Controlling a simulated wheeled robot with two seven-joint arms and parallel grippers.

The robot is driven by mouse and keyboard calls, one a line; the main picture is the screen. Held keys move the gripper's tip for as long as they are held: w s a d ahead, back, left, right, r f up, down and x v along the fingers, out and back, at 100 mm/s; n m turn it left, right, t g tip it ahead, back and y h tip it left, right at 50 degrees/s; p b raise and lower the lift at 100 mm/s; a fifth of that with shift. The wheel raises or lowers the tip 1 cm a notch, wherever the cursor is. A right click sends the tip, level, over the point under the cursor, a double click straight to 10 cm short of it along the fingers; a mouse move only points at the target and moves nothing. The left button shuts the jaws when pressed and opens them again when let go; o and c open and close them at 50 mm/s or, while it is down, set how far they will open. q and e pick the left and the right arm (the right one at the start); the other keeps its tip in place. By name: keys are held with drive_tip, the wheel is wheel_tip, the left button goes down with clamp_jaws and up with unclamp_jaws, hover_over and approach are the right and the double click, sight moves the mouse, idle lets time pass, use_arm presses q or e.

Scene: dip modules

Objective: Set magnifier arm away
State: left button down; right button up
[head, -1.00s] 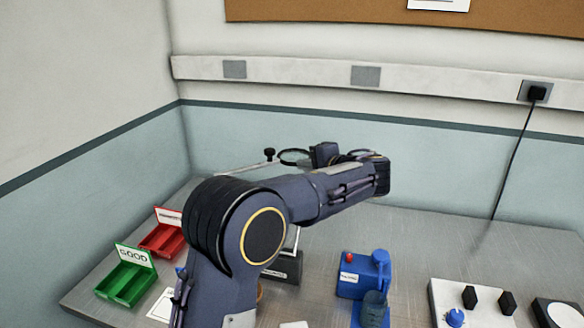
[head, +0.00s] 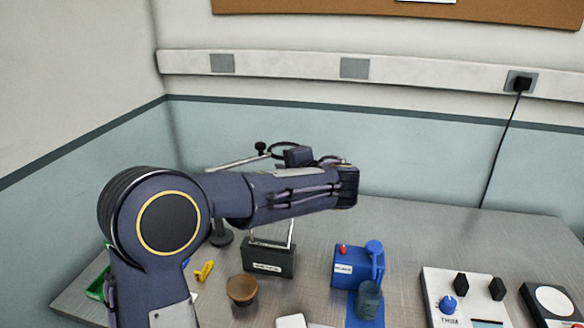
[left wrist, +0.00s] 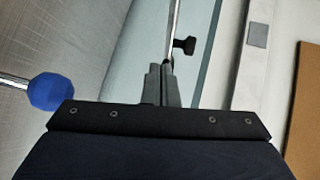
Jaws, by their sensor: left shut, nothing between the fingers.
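The magnifier arm shows in the head view as a thin metal rod (head: 236,162) with a black knob and a dark ring lens (head: 285,149), behind my left forearm. A round dark foot (head: 221,238) shows below the forearm and may be its base; the parts between are hidden. My left gripper is mostly hidden behind my wrist in the head view. In the left wrist view its fingers (left wrist: 164,68) are shut and empty, just short of a metal rod (left wrist: 173,28) with a black knob; contact is unclear. A blue ball (left wrist: 51,91) on a rod shows at left. My right gripper is out of view.
Below my forearm are a black labelled box (head: 270,259), a brown cup (head: 242,289) and a yellow piece (head: 205,271). A blue device (head: 354,263) stands to the right, then a white knob panel (head: 465,290). The back right table is clear.

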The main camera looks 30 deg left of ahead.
sight(265, 154)
use_arm(q)
drive_tip(key=x, duration=0.2)
drive_tip(key=p+x, duration=0.1)
drive_tip(key=x, duration=0.1)
drive_tip(key=r+x, duration=0.1)
drive_tip(key=x, duration=0.1)
drive_tip(key=shift+w+a+p, duration=0.3)
drive_tip(key=shift+a, duration=0.2)
drive_tip(key=shift+w+a+n+g+y, duration=0.3)
drive_tip(key=shift+w+g, duration=0.1)
drive_tip(key=shift+g, duration=0.1)
drive_tip(key=shift+w+a+f+n+g+y, duration=0.1)
drive_tip(key=shift+w+a+n+g+y, duration=0.3)
drive_tip(key=shift+w+a+n+g, duration=0.5)
drive_tip(key=shift+w+a, duration=0.15)
drive_tip(key=shift+a, duration=0.4)
